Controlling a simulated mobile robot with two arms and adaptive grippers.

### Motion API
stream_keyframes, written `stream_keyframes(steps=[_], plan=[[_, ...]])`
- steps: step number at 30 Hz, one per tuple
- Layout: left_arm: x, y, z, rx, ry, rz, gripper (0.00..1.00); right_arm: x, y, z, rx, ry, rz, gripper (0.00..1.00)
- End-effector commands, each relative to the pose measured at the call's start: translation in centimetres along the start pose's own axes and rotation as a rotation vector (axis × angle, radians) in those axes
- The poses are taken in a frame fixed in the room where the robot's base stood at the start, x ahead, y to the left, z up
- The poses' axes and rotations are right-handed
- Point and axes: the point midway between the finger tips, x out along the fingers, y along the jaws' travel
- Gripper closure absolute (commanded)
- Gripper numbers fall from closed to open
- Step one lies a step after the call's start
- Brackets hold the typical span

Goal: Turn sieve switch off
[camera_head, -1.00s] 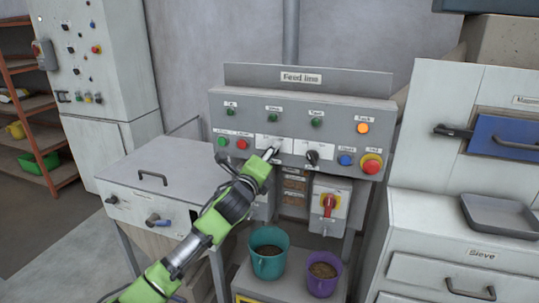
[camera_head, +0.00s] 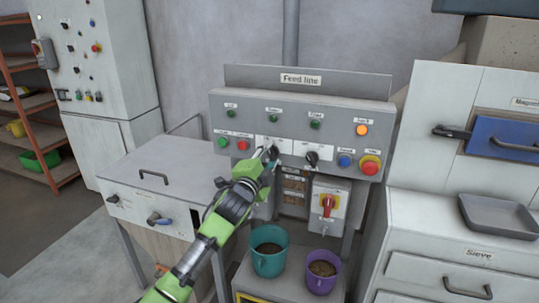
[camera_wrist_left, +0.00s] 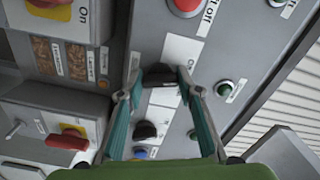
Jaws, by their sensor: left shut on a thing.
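The grey Feed line panel (camera_head: 340,151) carries two black rotary knobs side by side on white plates, with labels too small to read. My left gripper (camera_head: 270,157) is at the left knob (camera_head: 272,150), its arm reaching in from below left. In the left wrist view, the fingertips (camera_wrist_left: 158,80) are on either side of this black knob (camera_wrist_left: 158,74), shut on it. The right knob (camera_head: 312,158) is free; it also shows in the left wrist view (camera_wrist_left: 144,131). My right gripper is not in view.
Near the knobs are green and red buttons (camera_head: 242,145), a blue button (camera_head: 344,160), a red stop button (camera_head: 370,166) and a lit orange lamp (camera_head: 362,130). A red-handled switch (camera_head: 328,204) sits below. Teal (camera_head: 269,264) and purple (camera_head: 321,280) cups stand beneath.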

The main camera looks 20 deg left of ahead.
Motion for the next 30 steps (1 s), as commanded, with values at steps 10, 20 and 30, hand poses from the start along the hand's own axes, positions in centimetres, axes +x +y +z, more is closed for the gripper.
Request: stream_keyframes(steps=[10, 20, 30], plan=[[0.0, 0.13, 0.04, -0.178, -0.001, 0.002, 0.89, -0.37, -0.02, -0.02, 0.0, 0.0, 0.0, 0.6], [0.0, 0.15, 0.09, -0.225, -0.002, 0.002, 0.89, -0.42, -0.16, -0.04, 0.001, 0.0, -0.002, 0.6], [0.0, 0.17, 0.08, -0.225, -0.002, 0.002, 0.59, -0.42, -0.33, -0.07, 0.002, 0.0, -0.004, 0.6]])
